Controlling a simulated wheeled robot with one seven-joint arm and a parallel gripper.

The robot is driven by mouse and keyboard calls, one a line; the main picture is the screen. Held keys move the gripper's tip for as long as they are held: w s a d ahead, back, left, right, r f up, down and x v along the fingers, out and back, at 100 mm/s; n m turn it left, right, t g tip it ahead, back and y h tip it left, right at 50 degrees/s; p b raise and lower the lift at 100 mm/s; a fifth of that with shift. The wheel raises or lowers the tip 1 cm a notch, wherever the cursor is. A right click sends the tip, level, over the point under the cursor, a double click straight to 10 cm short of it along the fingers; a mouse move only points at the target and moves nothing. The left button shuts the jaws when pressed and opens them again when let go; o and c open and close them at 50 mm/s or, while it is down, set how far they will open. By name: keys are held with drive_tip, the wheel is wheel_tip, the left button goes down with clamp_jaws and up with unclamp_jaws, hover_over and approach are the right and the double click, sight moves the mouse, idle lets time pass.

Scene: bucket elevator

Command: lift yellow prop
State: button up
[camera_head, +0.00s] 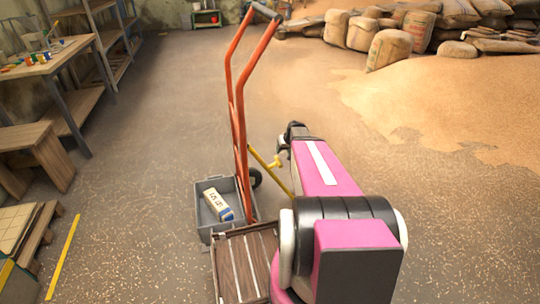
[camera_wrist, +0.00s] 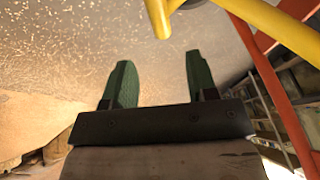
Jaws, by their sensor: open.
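The yellow prop (camera_head: 268,162) is a thin yellow bar with a crosspiece, slanting beside the orange hand truck (camera_head: 240,110) in the head view. Its lower end is hidden behind my arm. In the wrist view, yellow bars of the prop (camera_wrist: 272,28) cross the top right, with a short stub at top centre. My gripper (camera_wrist: 158,65) has two green fingers spread apart with nothing between them. The prop lies beyond the fingertips, apart from them. In the head view the fingers cannot be made out behind my arm.
A grey crate (camera_head: 212,232) holding a white and blue carton (camera_head: 218,205) sits left of the hand truck. A slatted wooden surface (camera_head: 245,262) is in front. A workbench (camera_head: 50,70) stands at left. Grain (camera_head: 450,100) and sacks fill the right. Floor between bench and truck is clear.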

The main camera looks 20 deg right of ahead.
sight(277, 159)
drive_tip(key=x, duration=1.1)
drive_tip(key=shift+w, duration=0.45)
clamp_jaws()
